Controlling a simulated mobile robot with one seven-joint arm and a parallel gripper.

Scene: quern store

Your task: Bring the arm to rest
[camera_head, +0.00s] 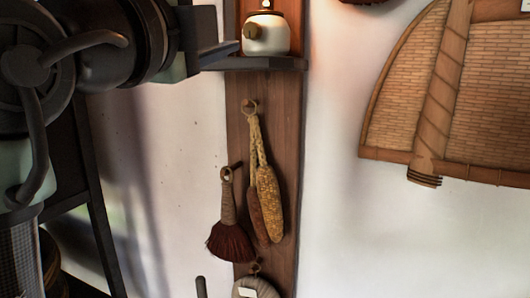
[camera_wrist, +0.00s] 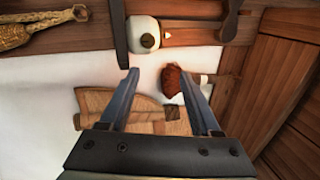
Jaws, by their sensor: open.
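My gripper (camera_wrist: 159,72) shows in the wrist view with its two fingers spread apart. No object is held between them. In the head view my dark arm fills the upper left, and a dark finger-like tip reaches toward a small shelf (camera_head: 285,64). A white jar (camera_head: 268,36) with a round wooden knob stands on this shelf. A white rounded thing (camera_wrist: 145,38) that looks like the jar shows beyond the fingers in the wrist view. I cannot tell whether the tip touches the shelf or is only in front of it.
Below the shelf, corn cobs (camera_head: 268,205) and a dark red brush (camera_head: 231,240) hang from pegs on a wooden post (camera_head: 288,110). A large woven piece (camera_head: 410,100) hangs on the white wall at right. The wall between is bare.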

